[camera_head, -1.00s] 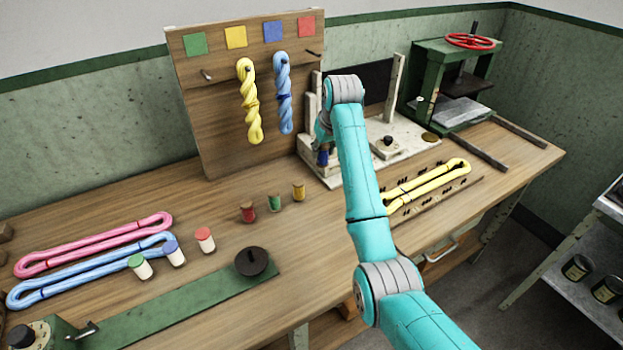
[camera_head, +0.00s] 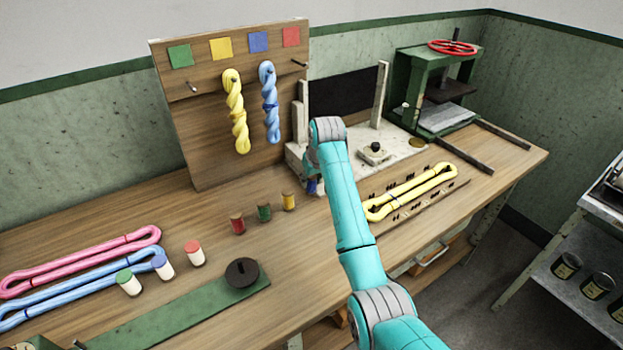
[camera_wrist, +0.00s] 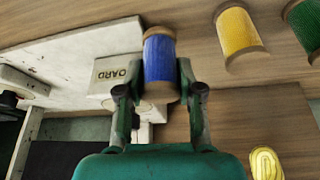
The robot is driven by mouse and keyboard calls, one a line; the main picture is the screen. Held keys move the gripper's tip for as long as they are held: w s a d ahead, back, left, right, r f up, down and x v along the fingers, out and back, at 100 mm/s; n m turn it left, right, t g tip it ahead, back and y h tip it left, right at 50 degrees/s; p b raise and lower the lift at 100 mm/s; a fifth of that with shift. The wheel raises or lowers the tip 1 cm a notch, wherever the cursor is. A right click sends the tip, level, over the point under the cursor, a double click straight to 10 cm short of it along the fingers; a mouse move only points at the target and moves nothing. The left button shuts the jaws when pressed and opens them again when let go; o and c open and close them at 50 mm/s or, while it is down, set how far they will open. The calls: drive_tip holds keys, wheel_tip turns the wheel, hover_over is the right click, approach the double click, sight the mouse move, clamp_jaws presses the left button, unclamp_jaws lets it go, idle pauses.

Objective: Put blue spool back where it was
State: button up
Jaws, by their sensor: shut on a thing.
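The blue spool (camera_wrist: 160,60) is between the fingers of my gripper (camera_wrist: 161,92), which is shut on it. In the head view the blue spool (camera_head: 312,187) shows only in part, below my wrist and beside the pale board's front edge; my arm hides the rest. A yellow spool (camera_head: 289,201), a green spool (camera_head: 264,212) and a red spool (camera_head: 238,224) stand in a slanting row on the bench to its left. In the wrist view the yellow spool (camera_wrist: 240,38) is right of the blue one. I cannot tell whether the blue spool touches the bench.
The pale reeling board (camera_head: 400,150) stands right behind my gripper. A peg board (camera_head: 190,130) with yellow and blue skeins rises behind the row. A yellow skein (camera_head: 412,190) lies to the right.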

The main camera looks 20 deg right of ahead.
drive_tip(key=shift+f, duration=0.55)
drive_tip(key=o, duration=1.2)
drive_tip(key=shift+c, duration=0.2)
drive_tip(key=shift+r, duration=0.35)
drive_tip(key=v, duration=1.2)
drive_tip(key=shift+r, duration=0.3)
